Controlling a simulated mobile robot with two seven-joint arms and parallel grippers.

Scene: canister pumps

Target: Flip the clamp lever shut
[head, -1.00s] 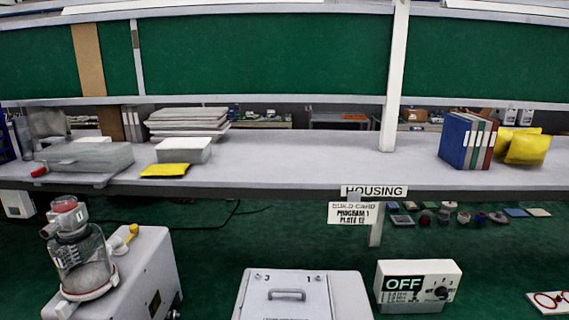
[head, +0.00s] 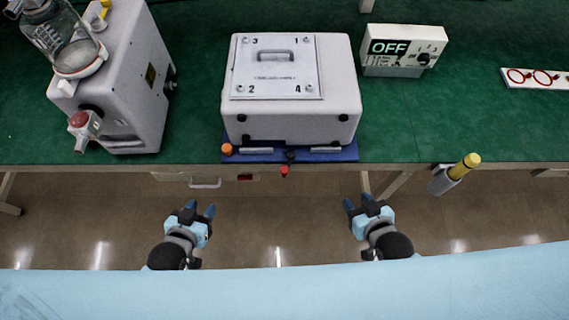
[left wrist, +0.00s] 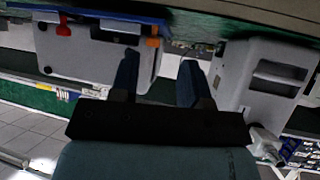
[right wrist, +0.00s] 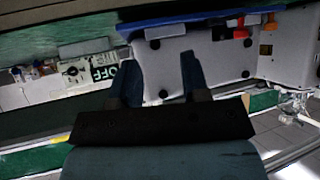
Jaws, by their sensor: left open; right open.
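A grey housing box (head: 340,107) with a numbered top plate (head: 277,85) and handle sits on a blue base (head: 346,154) at the table's front edge. A small black lever with a red tip (head: 284,171) sticks out from the front of the base, apparently the clamp lever. Its red tip also shows in the left wrist view (left wrist: 63,30). An orange knob (head: 227,149) is at the base's left corner. My left gripper (head: 199,208) is open and empty, below and left of the lever. My right gripper (head: 357,202) is open and empty, below and right of it.
A grey pump machine (head: 125,65) with a glass jar (head: 62,42) stands at left. A control box (head: 404,47) reading OFF is at back right. A yellow-topped cylinder (head: 456,172) is at the front edge, right.

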